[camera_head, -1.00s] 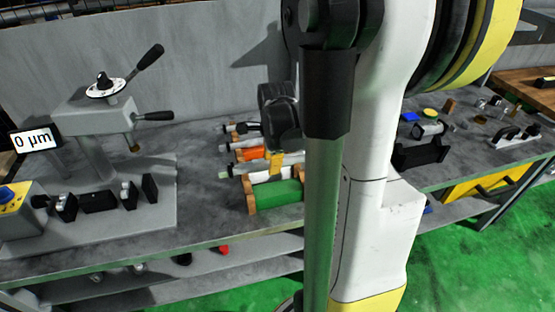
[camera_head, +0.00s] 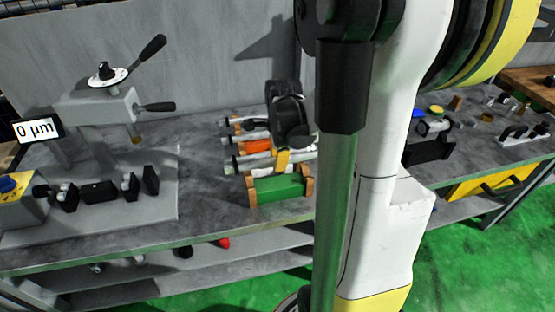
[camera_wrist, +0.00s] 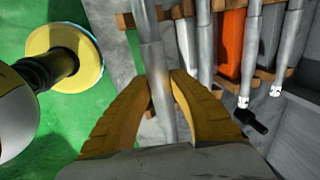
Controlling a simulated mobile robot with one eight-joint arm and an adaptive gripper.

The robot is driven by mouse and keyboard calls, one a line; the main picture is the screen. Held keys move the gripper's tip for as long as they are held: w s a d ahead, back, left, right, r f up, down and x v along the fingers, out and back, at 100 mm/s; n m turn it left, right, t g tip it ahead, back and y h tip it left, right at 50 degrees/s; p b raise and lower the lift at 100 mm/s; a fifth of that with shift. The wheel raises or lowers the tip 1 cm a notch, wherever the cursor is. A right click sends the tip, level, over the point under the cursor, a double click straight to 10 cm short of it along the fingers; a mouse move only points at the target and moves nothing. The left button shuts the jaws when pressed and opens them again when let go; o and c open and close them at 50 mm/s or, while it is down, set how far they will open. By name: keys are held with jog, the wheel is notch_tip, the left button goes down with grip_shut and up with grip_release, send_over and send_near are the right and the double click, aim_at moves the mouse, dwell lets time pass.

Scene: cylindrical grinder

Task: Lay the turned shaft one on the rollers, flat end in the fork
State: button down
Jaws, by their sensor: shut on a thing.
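My gripper (camera_wrist: 160,75) has its yellow fingers closed around a long grey shaft (camera_wrist: 152,55) in the wrist view. In the head view my gripper (camera_head: 283,160) is at the green-fronted wooden rack (camera_head: 278,190), whose near row is partly hidden by it. I cannot tell whether the held shaft still touches the rack. The grinder (camera_head: 95,112) stands at the left. On its base are black blocks with small pale rollers (camera_head: 130,185), with no shaft on them. A black piece beside the yellow box (camera_head: 40,192) may be the fork; its shape is too small to tell.
Other shafts lie in rows behind the held one, by an orange section (camera_head: 258,147). The grinder's lever handles (camera_head: 155,107) stick out toward the rack. The bench top between grinder and rack (camera_head: 205,195) is clear.

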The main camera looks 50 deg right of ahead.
aim_at(277, 181)
jog(key=shift+f+b, duration=2.95)
jog(key=shift+f, duration=0.7)
jog(key=c, duration=1.2)
grip_release()
notch_tip(277, 181, up, 12)
jog(key=s+a, duration=0.1)
jog(key=s, duration=0.1)
jog(key=s+a+n+t, duration=0.1)
jog(key=a+n+t, duration=0.1)
jog(key=a+n, duration=1)
jog(key=s+a+r+n+t+y, duration=0.1)
jog(key=s+a+n+t, duration=0.1)
jog(key=a+n, duration=1)
jog(key=shift+s+a+r+t, duration=0.15)
jog(key=shift+s+a+t, duration=0.15)
jog(key=shift+t, duration=0.4)
